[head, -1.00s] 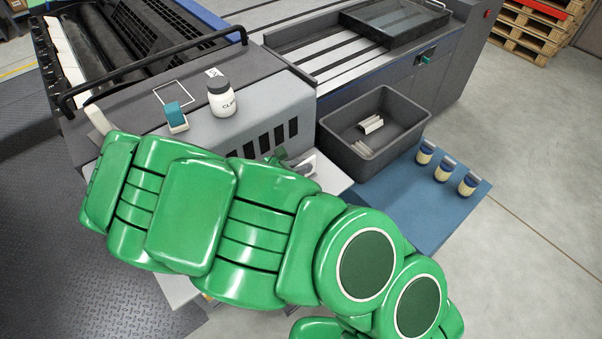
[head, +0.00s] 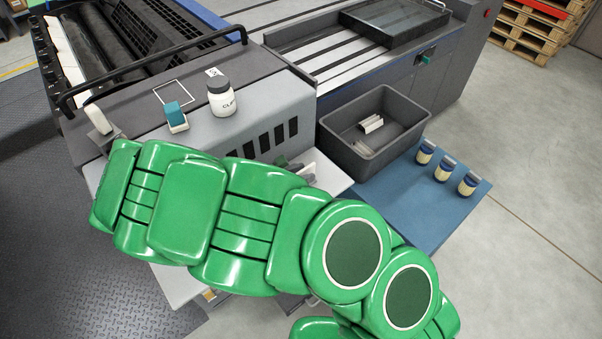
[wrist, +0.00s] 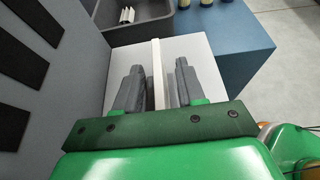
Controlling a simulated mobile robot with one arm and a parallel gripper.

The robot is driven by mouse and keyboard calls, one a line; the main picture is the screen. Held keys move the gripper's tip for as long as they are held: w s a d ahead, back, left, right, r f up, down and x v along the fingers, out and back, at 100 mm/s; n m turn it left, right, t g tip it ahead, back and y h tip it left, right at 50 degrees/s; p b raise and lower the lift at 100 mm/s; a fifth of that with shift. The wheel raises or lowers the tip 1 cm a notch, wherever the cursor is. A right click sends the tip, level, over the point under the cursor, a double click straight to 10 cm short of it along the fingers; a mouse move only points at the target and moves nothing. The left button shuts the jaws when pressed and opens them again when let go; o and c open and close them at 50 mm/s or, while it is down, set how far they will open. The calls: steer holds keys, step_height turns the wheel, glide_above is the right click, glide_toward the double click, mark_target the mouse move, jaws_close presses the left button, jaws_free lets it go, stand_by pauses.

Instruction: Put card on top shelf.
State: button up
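My gripper (wrist: 157,88) shows in the wrist view with its two grey fingers apart. A thin pale strip (wrist: 159,60), seen edge-on, runs between the fingers with a gap on each side. It looks like the card's edge, but I cannot be sure. Behind it is a small white shelf surface (wrist: 205,62), which also shows in the head view (head: 331,172) beside the grey machine. In the head view my green arm hides most of the gripper and the lower shelf area.
A dark grey bin (head: 345,108) holding pale pieces stands beyond the white shelf. Several blue-and-cream jars (head: 443,169) stand on the blue surface (head: 395,205). A white jar (head: 222,98) and a teal-and-white block (head: 176,117) sit on the machine top (head: 260,85).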

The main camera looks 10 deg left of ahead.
steer(key=v, duration=1.2)
steer(key=shift+r, duration=0.15)
stand_by(0.5)
